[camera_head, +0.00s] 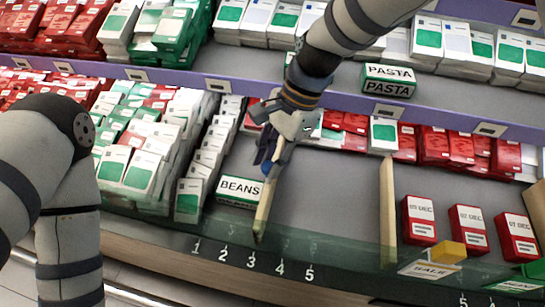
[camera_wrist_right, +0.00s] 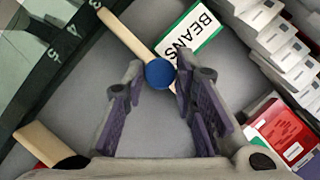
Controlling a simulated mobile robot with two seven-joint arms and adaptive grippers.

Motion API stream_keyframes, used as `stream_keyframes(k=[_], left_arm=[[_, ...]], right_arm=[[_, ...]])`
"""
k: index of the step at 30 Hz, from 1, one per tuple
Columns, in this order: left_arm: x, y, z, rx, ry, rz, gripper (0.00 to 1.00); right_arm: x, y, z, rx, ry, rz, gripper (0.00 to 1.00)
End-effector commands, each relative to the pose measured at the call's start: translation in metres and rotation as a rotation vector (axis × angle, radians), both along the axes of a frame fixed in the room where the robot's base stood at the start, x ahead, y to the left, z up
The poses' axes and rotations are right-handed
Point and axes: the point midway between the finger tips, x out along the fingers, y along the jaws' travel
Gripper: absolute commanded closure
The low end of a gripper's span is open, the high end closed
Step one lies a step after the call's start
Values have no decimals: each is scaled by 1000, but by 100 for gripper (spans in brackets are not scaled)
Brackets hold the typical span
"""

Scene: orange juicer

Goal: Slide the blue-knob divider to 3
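The wooden divider (camera_head: 265,208) stands on the lower shelf just right of the BEANS box, its front end about in line with the 3 (camera_head: 251,261) on the front strip. Its blue knob (camera_wrist_right: 160,74) sits between my right gripper's fingertips (camera_wrist_right: 161,76), which close in on both sides. In the head view my right gripper (camera_head: 270,165) is over the divider and hides the knob and its rear part. The divider's front part (camera_wrist_right: 122,32) also shows in the wrist view. My left arm is at the left; its gripper is out of frame.
The BEANS box (camera_head: 239,191) lies close to the divider's left side. Bare shelf (camera_head: 330,205) is free on the right, up to another wooden divider (camera_head: 388,210). A glass front (camera_head: 330,247) runs along the shelf edge. Red boxes (camera_head: 418,219) stand farther right.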

Motion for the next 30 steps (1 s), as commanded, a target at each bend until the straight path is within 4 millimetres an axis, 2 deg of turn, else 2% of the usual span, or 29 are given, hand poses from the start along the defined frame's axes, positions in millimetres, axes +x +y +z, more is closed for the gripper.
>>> stream_keyframes(k=[2, 12, 14, 21, 24, 30], left_arm=[[0, 0, 0, 0, 0, 0, 0], [0, 0, 0, 1, 0, 0, 0], [0, 0, 0, 1, 0, 0, 0], [0, 0, 0, 0, 0, 0, 0], [0, 0, 0, 0, 0, 0, 0], [0, 0, 0, 0, 0, 0, 0]], right_arm=[[0, 0, 0, 0, 0, 0, 56], [1, -2, 5, 0, -1, 0, 56], [4, -6, 15, 0, -2, -1, 56], [16, -27, 75, 0, -6, -1, 56], [19, -34, 94, 1, -3, 0, 56], [22, -41, 110, 0, 1, 0, 56]])
